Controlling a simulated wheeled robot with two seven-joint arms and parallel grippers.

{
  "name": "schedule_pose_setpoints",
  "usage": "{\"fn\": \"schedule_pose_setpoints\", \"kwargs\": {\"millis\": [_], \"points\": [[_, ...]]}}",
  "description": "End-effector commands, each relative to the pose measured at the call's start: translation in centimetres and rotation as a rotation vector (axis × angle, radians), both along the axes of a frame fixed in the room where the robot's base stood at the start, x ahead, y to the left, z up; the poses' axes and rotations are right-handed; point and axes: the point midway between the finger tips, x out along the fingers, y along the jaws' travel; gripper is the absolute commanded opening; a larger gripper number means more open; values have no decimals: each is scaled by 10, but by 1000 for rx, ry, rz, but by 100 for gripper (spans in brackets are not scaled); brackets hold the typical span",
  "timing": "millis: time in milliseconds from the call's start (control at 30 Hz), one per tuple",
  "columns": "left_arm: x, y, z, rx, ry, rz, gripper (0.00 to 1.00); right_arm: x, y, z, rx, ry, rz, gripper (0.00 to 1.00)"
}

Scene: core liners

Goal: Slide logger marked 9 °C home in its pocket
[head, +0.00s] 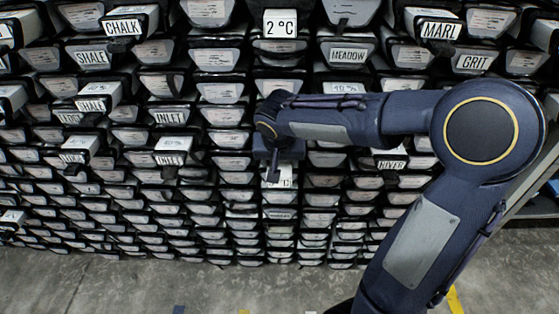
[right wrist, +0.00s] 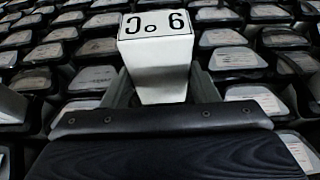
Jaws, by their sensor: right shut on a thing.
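The logger marked 9 °C (right wrist: 158,72) is a white block with a black-framed label, upside down in the right wrist view. It juts out from the rack of core liners, and its lower end is hidden behind the gripper body. In the head view only a small white part of a logger (head: 284,178) shows beside my right gripper (head: 272,172), with its label mostly covered. My right gripper is shut on the 9 °C logger. I cannot tell how deep the logger sits in its pocket. My left gripper is not in view.
Stacked dark liners with pale end labels fill the rack. A logger marked 2 °C (head: 281,24) juts out above. Several white word-marked blocks, such as CHALK (head: 124,27), INLET (head: 170,117) and MARL (head: 438,31), stick out around. Bare concrete floor (head: 200,285) lies below.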

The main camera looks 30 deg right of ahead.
Motion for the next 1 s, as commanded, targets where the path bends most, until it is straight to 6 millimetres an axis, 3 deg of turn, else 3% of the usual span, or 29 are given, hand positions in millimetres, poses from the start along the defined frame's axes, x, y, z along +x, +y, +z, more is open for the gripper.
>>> {"fn": "schedule_pose_setpoints", "kwargs": {"millis": [1000], "points": [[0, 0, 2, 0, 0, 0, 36, 15, -9, 0, 1, -2, -1, 25]]}}
